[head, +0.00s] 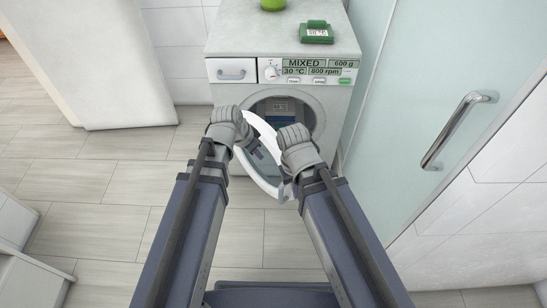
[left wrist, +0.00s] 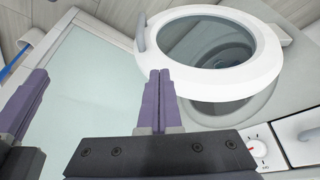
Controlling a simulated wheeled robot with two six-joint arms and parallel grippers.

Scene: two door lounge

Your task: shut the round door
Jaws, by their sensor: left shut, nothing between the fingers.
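The round door (head: 268,184) is a white ring with a glass middle on the front of the washing machine (head: 222,90). It stands open, swung out from the dark opening toward me. In the left wrist view the door (left wrist: 267,80) shows nearly whole, with a grey handle piece (left wrist: 140,36) on its rim. My left gripper (head: 254,153) is shut and empty. Its purple fingertips (left wrist: 160,72) overlap the door's rim in the picture; I cannot tell whether they touch. My right gripper (left wrist: 30,90) is beside it, partly cut off; its jaws are unclear.
A green boxy device (head: 316,35) and a green round thing (head: 272,4) are on the machine's top. A frosted glass door with a metal handle (head: 455,130) stands at the right. A white panel (head: 90,70) is at the back left. The tiled floor (head: 90,190) is clear at the left.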

